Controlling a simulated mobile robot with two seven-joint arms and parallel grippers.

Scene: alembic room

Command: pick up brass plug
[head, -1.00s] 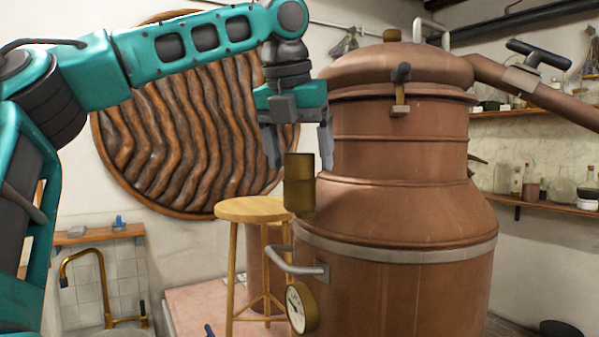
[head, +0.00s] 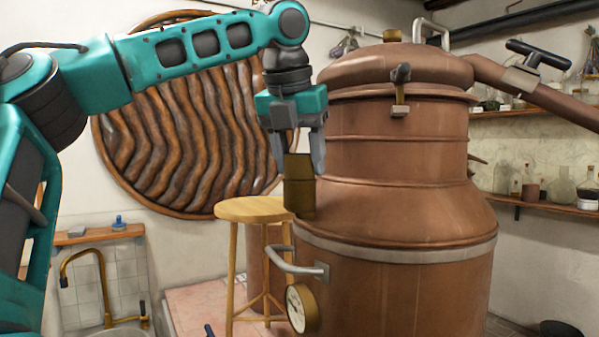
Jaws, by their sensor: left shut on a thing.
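The brass plug (head: 299,188) is a dark gold cylinder, upright at the left shoulder of the large copper still. My left gripper (head: 298,160) points down over it from above. Its two fingers are shut on the top of the plug, one on each side. The plug's lower end is at the still's shoulder, and I cannot tell if it touches the copper. My right gripper is not in view.
The copper still (head: 400,205) fills the right of the view, with a side handle (head: 297,262) and a gauge (head: 301,308) below the plug. A wooden stool (head: 252,210) stands to the left. Shelves with bottles (head: 545,205) are at the right.

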